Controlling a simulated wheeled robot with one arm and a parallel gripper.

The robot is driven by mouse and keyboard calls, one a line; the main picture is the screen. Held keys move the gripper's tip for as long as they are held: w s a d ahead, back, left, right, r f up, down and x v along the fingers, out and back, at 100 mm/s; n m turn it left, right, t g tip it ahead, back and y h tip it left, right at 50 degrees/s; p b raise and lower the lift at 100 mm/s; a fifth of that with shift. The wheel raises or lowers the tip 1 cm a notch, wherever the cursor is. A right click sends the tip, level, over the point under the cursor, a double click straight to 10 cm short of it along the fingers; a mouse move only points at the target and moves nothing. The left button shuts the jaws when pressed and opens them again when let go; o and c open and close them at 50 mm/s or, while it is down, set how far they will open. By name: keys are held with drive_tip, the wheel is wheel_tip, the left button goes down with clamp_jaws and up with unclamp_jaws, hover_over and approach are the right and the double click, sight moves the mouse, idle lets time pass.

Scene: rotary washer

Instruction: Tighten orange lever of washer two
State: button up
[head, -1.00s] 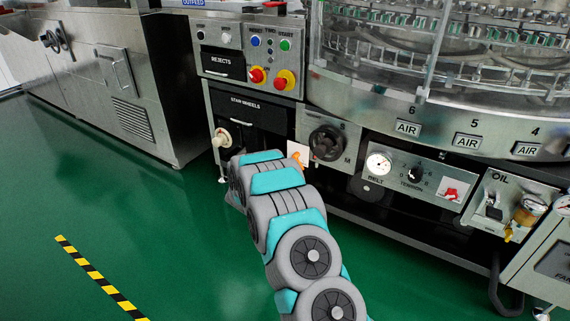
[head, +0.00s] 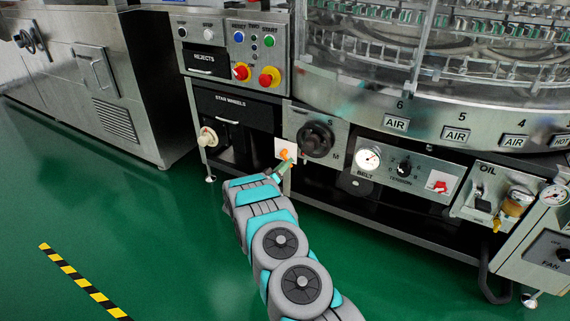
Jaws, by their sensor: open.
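The orange lever (head: 284,154) sits on a small white plate (head: 281,147) on the machine front, between the star wheels compartment and the black hand knob. My gripper (head: 287,163) is at the end of my grey and teal arm, just below and in front of the lever. It is small in the picture and partly overlaps the plate. It is open, and I cannot tell whether it touches the lever. The control panel (head: 235,55) above carries a "TWO" label between its buttons.
The black hand knob (head: 317,139) sticks out right of the lever. The belt tension panel (head: 407,171) and oil box (head: 497,197) are farther right.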

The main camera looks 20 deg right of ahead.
drive_tip(key=shift+w+d, duration=0.35)
drive_tip(key=shift+d, duration=0.05)
clamp_jaws()
idle(0.4)
